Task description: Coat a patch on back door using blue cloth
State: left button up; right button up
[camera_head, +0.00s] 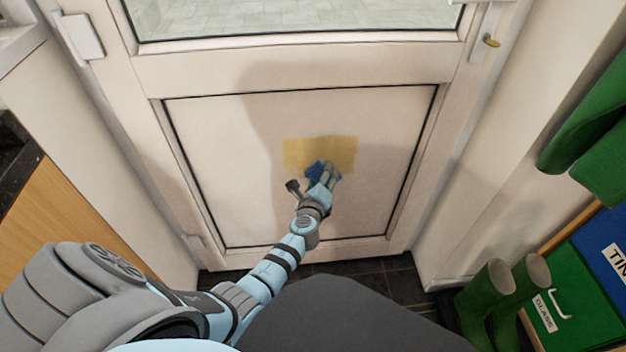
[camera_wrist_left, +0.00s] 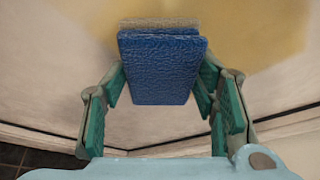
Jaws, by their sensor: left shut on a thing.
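The back door (camera_head: 220,130) is white, with a glass pane above and a recessed lower panel. A yellowish patch (camera_head: 300,150) is on that lower panel; it also shows in the left wrist view (camera_wrist_left: 250,45). My left gripper (camera_head: 322,173) is at the patch's lower edge. It is shut on the blue cloth (camera_head: 313,170), which looks like a folded blue pad in the left wrist view (camera_wrist_left: 158,70). The pad's far end is close to the panel; I cannot tell whether it touches. My right gripper is not in view.
Green boots (camera_head: 490,295) stand on the dark floor at the right, next to a green bin (camera_head: 565,290) and a blue bin (camera_head: 605,245). Green garments (camera_head: 590,140) hang above. A wooden cabinet (camera_head: 45,220) is at the left. The door handle (camera_head: 491,41) is at upper right.

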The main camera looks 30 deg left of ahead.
pick_arm(q)
jog(key=shift+s+a+p, duration=0.45)
jog(key=shift+s+a, duration=0.55)
jog(key=shift+a, duration=0.05)
jog(key=shift+s+a, duration=0.55)
jog(key=shift+a, duration=0.3)
jog(key=shift+s+a, duration=0.55)
jog(key=shift+a, duration=0.3)
jog(key=shift+s+a, duration=0.55)
jog(key=shift+a, duration=0.2)
jog(key=shift+s+a, duration=0.5)
jog(key=shift+a, duration=0.2)
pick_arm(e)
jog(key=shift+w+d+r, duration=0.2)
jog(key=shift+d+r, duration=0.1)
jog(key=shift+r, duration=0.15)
pick_arm(q)
jog(key=s+d, duration=0.2)
jog(key=s+d+p, duration=0.1)
jog(key=s, duration=0.1)
jog(key=shift+s+d, duration=0.35)
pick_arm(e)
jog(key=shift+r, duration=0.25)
